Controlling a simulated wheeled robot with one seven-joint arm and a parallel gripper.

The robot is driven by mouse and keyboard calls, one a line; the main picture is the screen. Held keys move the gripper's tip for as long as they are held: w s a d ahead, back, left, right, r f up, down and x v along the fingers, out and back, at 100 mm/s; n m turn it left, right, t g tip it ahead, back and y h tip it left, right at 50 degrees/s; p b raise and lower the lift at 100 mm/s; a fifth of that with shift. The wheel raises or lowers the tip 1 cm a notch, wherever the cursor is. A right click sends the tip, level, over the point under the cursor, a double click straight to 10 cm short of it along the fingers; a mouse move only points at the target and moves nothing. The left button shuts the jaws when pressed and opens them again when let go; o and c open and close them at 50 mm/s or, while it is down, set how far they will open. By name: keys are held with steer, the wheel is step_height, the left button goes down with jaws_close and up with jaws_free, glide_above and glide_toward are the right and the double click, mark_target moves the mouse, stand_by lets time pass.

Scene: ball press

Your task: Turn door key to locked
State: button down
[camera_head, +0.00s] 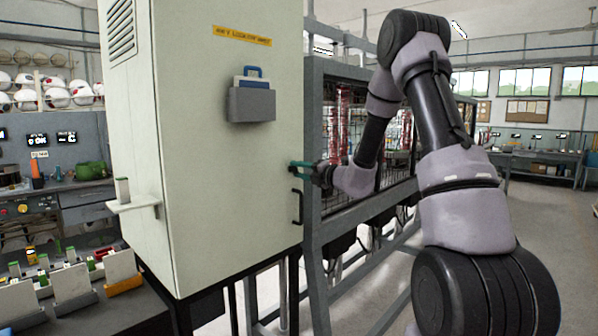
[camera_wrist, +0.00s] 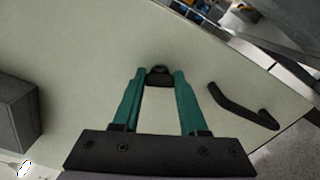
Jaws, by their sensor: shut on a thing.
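The pale cabinet door (camera_head: 215,150) is shut and fills most of the wrist view. My gripper (camera_head: 294,165) is at the door's right edge, above the black door handle (camera_head: 297,207). In the wrist view, its two teal fingers (camera_wrist: 158,78) are closed on the small black door key (camera_wrist: 158,71), one finger on each side. The key sits against the door face. The handle (camera_wrist: 242,108) is to the right of the fingers and apart from them. In the head view the key is too small and covered to make out. I cannot tell which way the key is turned.
A grey document pocket (camera_head: 252,104) is fixed to the door, left of my gripper. A small shelf (camera_head: 133,203) juts from the cabinet's left side. A mesh-walled machine frame (camera_head: 315,120) stands right of the cabinet, close to my arm. Open floor lies at the right.

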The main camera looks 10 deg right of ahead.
steer(key=shift+d+m, duration=0.1)
steer(key=shift+m, duration=2)
steer(key=shift+c, duration=2.2)
jaws_free()
steer(key=v, duration=1)
steer(key=shift+s+d, duration=0.2)
steer(key=shift+s, duration=0.1)
